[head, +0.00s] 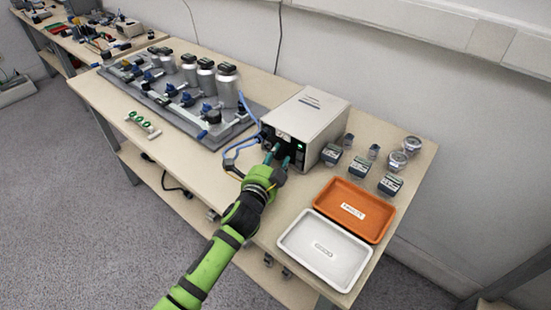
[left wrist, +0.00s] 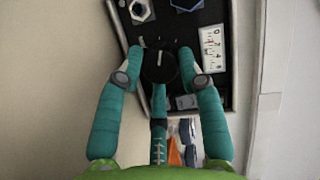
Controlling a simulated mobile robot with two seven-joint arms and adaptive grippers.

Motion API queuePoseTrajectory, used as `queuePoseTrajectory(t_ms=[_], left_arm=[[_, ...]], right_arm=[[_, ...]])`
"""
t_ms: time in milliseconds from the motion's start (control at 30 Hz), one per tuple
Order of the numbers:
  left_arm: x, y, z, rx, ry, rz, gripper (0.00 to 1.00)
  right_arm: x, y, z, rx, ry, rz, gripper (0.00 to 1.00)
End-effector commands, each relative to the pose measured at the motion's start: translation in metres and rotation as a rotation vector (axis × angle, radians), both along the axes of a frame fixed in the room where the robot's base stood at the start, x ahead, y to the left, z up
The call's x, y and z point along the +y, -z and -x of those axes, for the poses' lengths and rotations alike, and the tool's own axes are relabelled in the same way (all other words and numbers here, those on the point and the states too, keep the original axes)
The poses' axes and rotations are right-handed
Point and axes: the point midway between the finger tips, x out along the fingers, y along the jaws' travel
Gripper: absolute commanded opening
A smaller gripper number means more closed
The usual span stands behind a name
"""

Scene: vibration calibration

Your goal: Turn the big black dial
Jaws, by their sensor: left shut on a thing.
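The big black dial (left wrist: 160,66), round with a pale pointer line, is on the dark front panel (left wrist: 185,62) of a box in the left wrist view. The light grey instrument box (head: 318,106) stands on the table in the head view. My left gripper (head: 278,156) has its teal fingers at the box's front, where they mostly hide the dial. In the left wrist view my left gripper (left wrist: 160,75) is shut on the dial, with fingertips at both sides and one finger below. My right gripper is not in view.
A white tray (head: 287,244) and an orange tray (head: 328,201) lie right of my left arm. Small labelled weights (head: 390,185) and jars stand beside the box. Silver canisters (head: 227,90) on a grey board and blue tubing (head: 236,148) are to the left.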

Motion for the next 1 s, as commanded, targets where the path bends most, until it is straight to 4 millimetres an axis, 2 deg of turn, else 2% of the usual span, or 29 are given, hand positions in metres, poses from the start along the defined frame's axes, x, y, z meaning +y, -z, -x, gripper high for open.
queuePoseTrajectory(t_ms=[33,67,100,133,600,767,1000], left_arm=[[-0.004,-0.009,-0.001,-0.018,0.008,0.008,0.05],[-0.004,-0.009,-0.001,-0.018,0.008,0.008,0.05],[-0.004,-0.009,-0.001,-0.018,0.008,0.008,0.49],[-0.004,-0.009,-0.001,-0.017,0.008,0.008,0.59],[0.001,-0.003,0.005,-0.005,0.003,0.003,0.59],[0.007,-0.005,0.026,-0.005,0.004,0.003,0.59],[0.019,-0.011,0.073,-0.006,0.005,0.005,0.59]], right_arm=[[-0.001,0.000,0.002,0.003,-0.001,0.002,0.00],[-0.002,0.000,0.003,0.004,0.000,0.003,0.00],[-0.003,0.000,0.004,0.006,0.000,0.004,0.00],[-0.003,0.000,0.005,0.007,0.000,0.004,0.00],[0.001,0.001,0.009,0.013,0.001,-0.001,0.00],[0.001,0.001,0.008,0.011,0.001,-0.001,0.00],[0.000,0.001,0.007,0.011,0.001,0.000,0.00]])
